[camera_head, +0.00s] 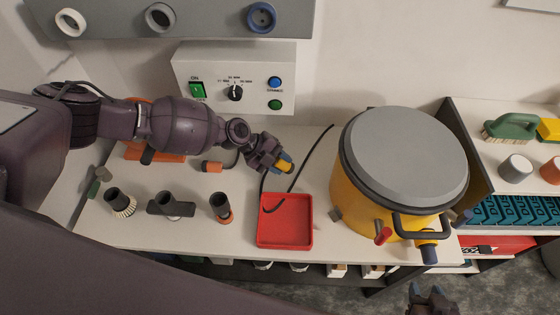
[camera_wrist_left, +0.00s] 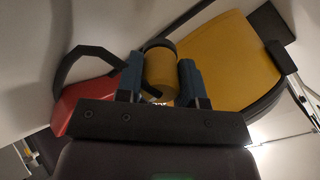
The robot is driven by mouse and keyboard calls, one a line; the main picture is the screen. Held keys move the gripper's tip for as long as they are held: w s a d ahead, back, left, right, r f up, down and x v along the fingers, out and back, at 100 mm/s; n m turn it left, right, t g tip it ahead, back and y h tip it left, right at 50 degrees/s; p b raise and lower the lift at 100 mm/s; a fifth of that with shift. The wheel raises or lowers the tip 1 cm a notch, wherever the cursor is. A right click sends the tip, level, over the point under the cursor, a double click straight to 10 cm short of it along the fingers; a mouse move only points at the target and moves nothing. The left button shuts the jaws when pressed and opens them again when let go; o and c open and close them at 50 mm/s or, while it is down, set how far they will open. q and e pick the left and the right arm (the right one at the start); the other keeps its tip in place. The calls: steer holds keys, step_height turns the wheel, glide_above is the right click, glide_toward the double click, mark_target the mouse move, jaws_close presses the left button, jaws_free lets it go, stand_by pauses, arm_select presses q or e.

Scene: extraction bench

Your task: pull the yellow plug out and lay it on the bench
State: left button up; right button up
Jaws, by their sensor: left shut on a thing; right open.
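My left gripper (camera_head: 279,165) is shut on the yellow plug (camera_head: 285,168) and holds it above the bench, behind the red tray. In the left wrist view the yellow plug (camera_wrist_left: 159,72) sits between the two blue fingertips of my left gripper (camera_wrist_left: 160,82). A black cable (camera_head: 312,157) runs near the plug and down to the tray; whether it joins the plug is hard to tell. The white bench (camera_head: 190,240) lies below. No socket shows around the plug. My right gripper (camera_head: 432,300) is open at the bottom edge, in front of the bench.
A red tray (camera_head: 262,240) stands at the bench front. A yellow pot with a grey lid (camera_head: 405,155) stands right of it. A control box (camera_head: 235,75) with a green switch is at the back. Several dark-handled tools (camera_head: 170,204) stand front left. A shelf (camera_head: 470,160) is at right.

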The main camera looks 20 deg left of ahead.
arm_select(q)
steer(key=shift+f, duration=0.1)
arm_select(e)
steer(key=shift+s+f, duration=0.2)
steer(key=shift+f, duration=0.1)
arm_select(q)
steer(key=shift+f+b, duration=0.35)
steer(key=shift+b, duration=0.1)
arm_select(e)
steer(key=shift+w+a+f, duration=0.1)
steer(key=shift+w, duration=0.35)
arm_select(q)
steer(key=shift+f, duration=0.1)
arm_select(e)
steer(key=shift+s+f, duration=0.1)
steer(key=shift+f, duration=0.05)
arm_select(q)
steer(key=shift+f, duration=0.15)
steer(key=o, duration=0.9)
steer(key=shift+o, duration=1.3)
steer(key=shift+f, duration=0.1)
arm_select(e)
steer(key=shift+s+f, duration=0.5)
steer(key=shift+s, duration=0.05)
